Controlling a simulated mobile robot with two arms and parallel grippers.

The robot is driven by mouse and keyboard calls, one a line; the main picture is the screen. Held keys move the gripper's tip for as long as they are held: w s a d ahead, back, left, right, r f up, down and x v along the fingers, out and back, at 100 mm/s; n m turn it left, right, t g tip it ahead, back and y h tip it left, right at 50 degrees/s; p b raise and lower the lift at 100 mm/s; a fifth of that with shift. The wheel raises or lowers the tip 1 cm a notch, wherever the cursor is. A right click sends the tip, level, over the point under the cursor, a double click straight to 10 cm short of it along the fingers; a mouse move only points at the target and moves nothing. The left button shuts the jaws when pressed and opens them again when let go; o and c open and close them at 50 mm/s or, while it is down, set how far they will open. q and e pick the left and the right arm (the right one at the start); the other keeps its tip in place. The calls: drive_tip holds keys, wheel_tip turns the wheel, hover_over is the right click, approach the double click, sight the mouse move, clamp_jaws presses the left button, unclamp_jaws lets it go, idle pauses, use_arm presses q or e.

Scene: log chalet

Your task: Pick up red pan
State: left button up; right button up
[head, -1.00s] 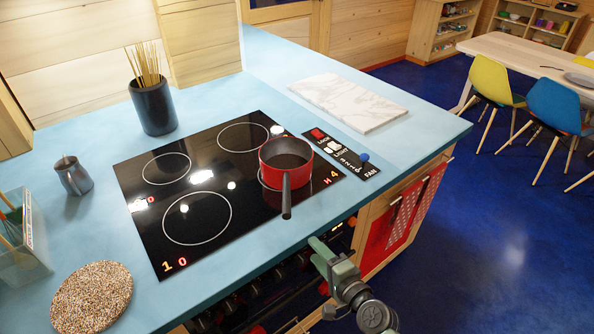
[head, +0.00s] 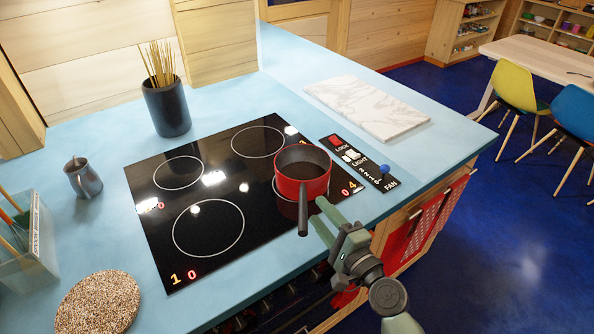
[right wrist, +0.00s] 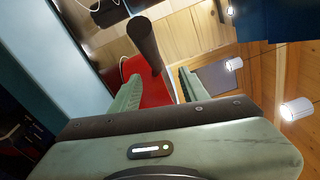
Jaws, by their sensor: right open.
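The red pan (head: 302,178) stands upright on the right rear-front burner area of the black cooktop (head: 160,243), its dark handle (head: 303,212) pointing toward the counter's front edge. My right gripper (head: 320,211) is open, just right of the handle and close to the pan's near side. In the right wrist view, the red pan wall (right wrist: 151,88) shows beyond and between the open fingers (right wrist: 158,92), with the dark handle rising past them. I cannot tell whether the fingers touch the pan. My left gripper is not in view.
A marble board (head: 367,108) lies behind the control panel (head: 360,165). A dark pot of sticks (head: 167,107), a metal jug (head: 83,178), a clear bin (head: 25,252) and a speckled round mat (head: 98,302) stand to the left. Blue counter (head: 285,262) is free in front.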

sight(303, 193)
drive_tip(key=x, duration=0.8)
drive_tip(key=shift+s+a+f+p, duration=0.15)
drive_tip(key=shift+a+f+p, duration=0.1)
drive_tip(key=shift+f+p, duration=0.1)
drive_tip(key=shift+s+r, duration=0.1)
clamp_jaws()
idle(0.8)
drive_tip(key=shift+r, duration=0.3)
